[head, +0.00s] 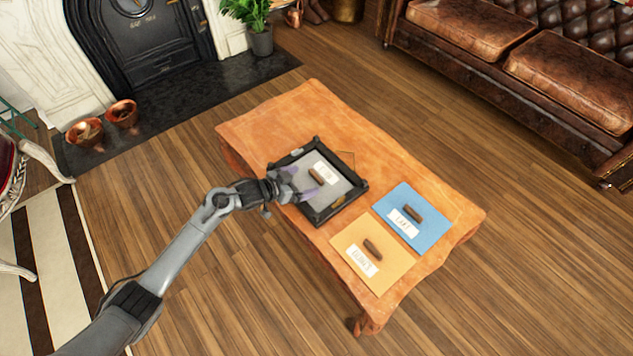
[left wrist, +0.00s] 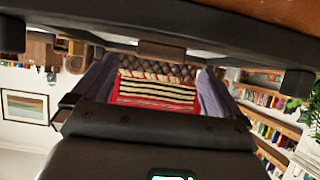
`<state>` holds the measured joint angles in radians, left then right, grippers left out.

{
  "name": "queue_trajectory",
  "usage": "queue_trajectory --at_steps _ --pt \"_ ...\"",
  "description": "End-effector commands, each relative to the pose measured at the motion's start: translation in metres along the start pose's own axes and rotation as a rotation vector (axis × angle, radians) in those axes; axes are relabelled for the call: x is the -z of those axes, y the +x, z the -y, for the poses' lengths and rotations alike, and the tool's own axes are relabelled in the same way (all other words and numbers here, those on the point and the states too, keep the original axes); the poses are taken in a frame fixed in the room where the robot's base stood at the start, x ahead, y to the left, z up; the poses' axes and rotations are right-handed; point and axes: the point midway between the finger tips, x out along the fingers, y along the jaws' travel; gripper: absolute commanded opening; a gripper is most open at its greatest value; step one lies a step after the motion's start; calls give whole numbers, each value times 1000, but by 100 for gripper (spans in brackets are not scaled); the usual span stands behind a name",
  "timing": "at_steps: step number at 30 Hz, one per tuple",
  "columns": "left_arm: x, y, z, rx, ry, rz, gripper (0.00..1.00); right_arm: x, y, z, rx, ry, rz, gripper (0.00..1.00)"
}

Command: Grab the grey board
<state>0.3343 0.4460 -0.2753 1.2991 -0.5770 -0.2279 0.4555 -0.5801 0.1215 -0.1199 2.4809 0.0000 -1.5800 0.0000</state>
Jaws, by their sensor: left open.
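The grey board (head: 345,186) lies inside a black frame or tray (head: 318,219) on the wooden table. It has a brown handle (head: 317,176) and a white label (head: 326,172). My left gripper (head: 309,184) is at the board's left side, its purple fingers open close to the handle. In the left wrist view, the two fingers (left wrist: 157,85) stand apart, and a brown block, probably the handle (left wrist: 162,50), shows between and beyond them under a dark edge. I cannot tell if they touch it. My right gripper is not in view.
A blue board (head: 427,199) and an orange board (head: 391,273), each with a brown handle and a label, lie to the right on the table (head: 300,110). The table's far left end is clear. A leather sofa (head: 500,50) stands at the back right.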

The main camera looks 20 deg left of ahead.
Motion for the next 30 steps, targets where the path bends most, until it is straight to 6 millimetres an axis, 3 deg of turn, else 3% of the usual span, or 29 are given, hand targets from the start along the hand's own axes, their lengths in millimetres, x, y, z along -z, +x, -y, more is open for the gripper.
queue_trajectory --at_steps 15,26,30 --pt "4 48 1 -1 0 -1 100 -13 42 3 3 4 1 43" --pt "7 53 1 0 0 0 100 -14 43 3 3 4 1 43" --pt "7 53 1 0 0 0 80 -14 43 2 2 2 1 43"
